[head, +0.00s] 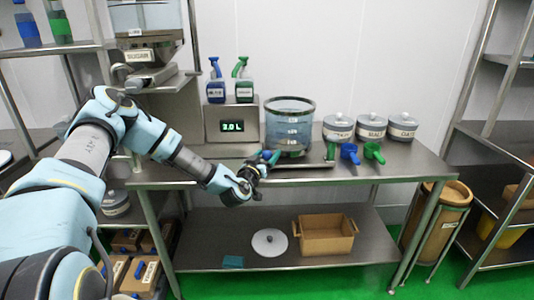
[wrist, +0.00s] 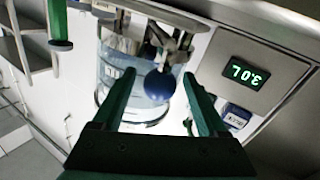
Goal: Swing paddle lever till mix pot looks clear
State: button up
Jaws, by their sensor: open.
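The mix pot (head: 289,130) is a clear round vessel with a dark rim, standing on the metal counter. Its contents look pale blue and see-through; I cannot tell whether any residue is in it. In the wrist view the pot (wrist: 112,72) shows behind my gripper. A blue ball knob (wrist: 160,86), apparently the paddle lever's end, appears between my gripper's green fingers (wrist: 158,80). The fingers are open and spread to either side of it; contact is not visible. In the head view my gripper (head: 268,160) is at the pot's front left, low over the counter edge.
Blue and green scoops (head: 349,153) and lidded jars (head: 371,126) are to the right.

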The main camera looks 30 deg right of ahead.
grip_shut()
dwell(0.7)
dwell(0.8)
